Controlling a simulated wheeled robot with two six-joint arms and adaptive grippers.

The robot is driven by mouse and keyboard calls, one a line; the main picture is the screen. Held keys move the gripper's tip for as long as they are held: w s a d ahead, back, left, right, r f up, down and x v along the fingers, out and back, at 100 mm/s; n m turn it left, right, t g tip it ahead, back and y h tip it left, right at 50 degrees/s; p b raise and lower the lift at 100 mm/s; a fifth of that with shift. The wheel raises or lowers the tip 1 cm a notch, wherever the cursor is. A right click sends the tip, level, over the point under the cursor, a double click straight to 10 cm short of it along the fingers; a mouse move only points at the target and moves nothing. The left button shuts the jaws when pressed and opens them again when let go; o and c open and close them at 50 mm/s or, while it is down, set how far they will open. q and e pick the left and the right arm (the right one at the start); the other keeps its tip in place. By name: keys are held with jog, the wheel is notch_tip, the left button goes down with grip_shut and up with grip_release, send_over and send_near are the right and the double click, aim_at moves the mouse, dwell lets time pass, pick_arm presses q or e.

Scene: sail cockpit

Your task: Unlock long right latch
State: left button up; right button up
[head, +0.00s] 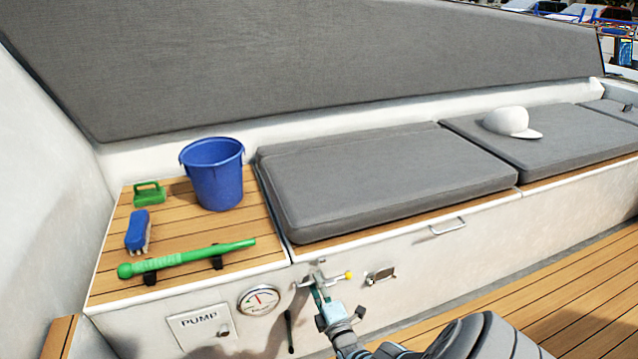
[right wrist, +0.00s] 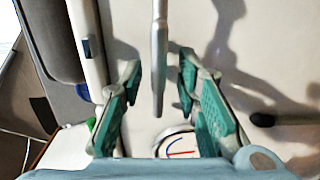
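The long latch is a slim metal lever (right wrist: 158,60) on the white locker front. In the right wrist view it runs down from the top edge between my fingers, with a gap on both sides. My right gripper (right wrist: 158,95) is open around it, its green pads apart. In the head view my right gripper (head: 319,287) is at the locker front, right of the round gauge (head: 259,300). It partly hides the latch, and a yellow tip (head: 348,275) shows beside it. My left gripper is in neither view.
A blue bucket (head: 214,174), a green pump handle (head: 186,259) and a blue brush (head: 138,231) are on the wooden lid. Grey cushions (head: 390,178) cover the bench.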

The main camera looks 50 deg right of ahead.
jog(key=v, duration=1.2)
jog(key=shift+a, duration=0.1)
